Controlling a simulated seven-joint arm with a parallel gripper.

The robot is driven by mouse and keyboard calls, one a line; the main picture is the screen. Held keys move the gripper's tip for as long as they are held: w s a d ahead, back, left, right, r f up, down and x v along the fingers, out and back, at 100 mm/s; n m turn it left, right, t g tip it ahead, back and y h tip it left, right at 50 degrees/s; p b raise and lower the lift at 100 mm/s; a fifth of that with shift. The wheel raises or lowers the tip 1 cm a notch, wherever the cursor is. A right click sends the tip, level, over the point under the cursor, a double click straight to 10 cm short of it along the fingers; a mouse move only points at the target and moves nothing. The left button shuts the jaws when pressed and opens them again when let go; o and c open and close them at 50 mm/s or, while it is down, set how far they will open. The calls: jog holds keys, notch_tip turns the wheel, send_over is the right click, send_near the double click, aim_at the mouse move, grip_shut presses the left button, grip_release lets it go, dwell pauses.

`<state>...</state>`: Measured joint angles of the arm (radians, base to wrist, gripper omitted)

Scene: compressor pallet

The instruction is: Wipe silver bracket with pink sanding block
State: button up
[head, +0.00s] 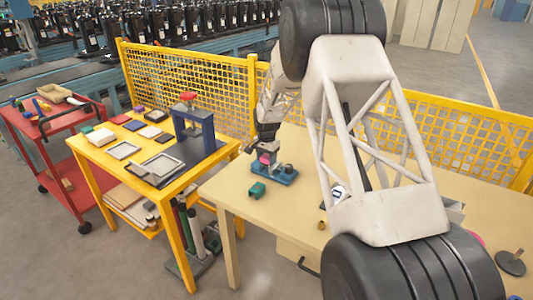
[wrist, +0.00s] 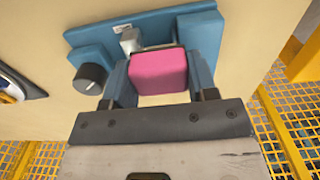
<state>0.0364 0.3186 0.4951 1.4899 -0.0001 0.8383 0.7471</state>
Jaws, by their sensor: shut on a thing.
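My gripper (wrist: 160,72) is shut on the pink sanding block (wrist: 158,74), with one finger on each side of it. In the head view my gripper (head: 266,148) points down at the left part of the tan table, with the pink block (head: 264,160) at its tip. A blue fixture (wrist: 197,35) with a black knob lies beneath, and it also shows in the head view (head: 286,178). The silver bracket (wrist: 131,41) stands on the fixture, just beyond the block's upper left edge. I cannot tell whether block and bracket touch. In the head view I cannot make out the bracket.
A dark tool (wrist: 20,82) lies left of the fixture. A yellow table (head: 205,160) with trays and a blue press stands to the left. Yellow mesh fencing (head: 190,75) runs behind.

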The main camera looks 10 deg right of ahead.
aim_at(266, 156)
jog(key=shift+w+d+f, duration=0.7)
jog(key=shift+c, duration=0.3)
jog(key=shift+w+d+r, duration=0.1)
jog(key=shift+w+d, duration=0.7)
jog(key=shift+s+a, duration=0.95)
jog(key=shift+c, duration=0.3)
jog(key=shift+s+a, duration=0.5)
jog(key=shift+r, duration=4.1)
